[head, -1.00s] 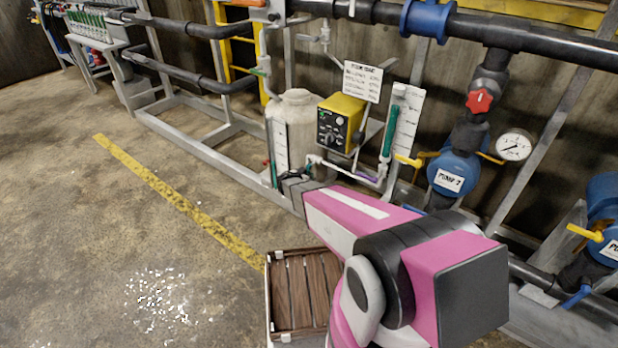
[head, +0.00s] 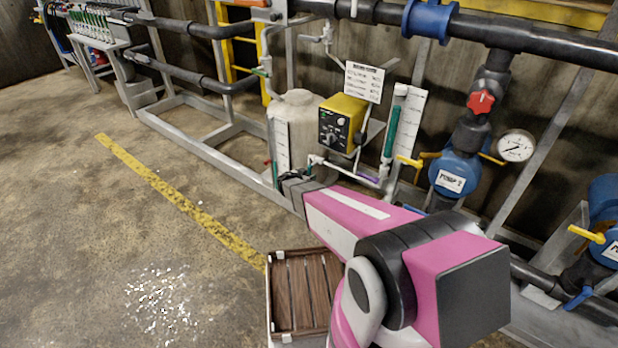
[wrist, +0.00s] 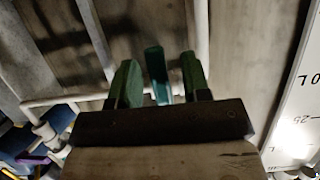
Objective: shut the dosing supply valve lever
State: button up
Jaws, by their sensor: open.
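My gripper (wrist: 158,85) is open in the wrist view, with one dark green finger on each side. A narrow teal bar (wrist: 156,73), which looks like the valve lever, stands upright between the fingers with a gap on both sides. In the head view my gripper (head: 283,178) is low in front of the pale dosing tank (head: 298,118), at its lower left. A thin green upright piece (head: 274,172) shows there beside the tank's scale. The valve body is not clear, and contact with the fingers cannot be told.
A yellow dosing pump (head: 341,122) stands right of the tank. A white scale (wrist: 296,105) is close on the right in the wrist view. White piping (wrist: 95,40) runs near the fingers.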

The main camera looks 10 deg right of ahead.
jog(key=v, duration=1)
jog(key=s+d+r+n+g+y, duration=0.25)
jog(key=s+d+r+g, duration=0.45)
jog(key=s+d, duration=0.4)
jog(key=s+r+n+g+y, duration=0.2)
jog(key=s+r+n+y, duration=0.4)
jog(key=s, duration=0.5)
jog(key=shift+r+n+g+y, duration=0.35)
jog(key=shift+r+y, duration=0.2)
jog(key=shift+r, duration=0.2)
jog(key=shift+w, duration=0.1)
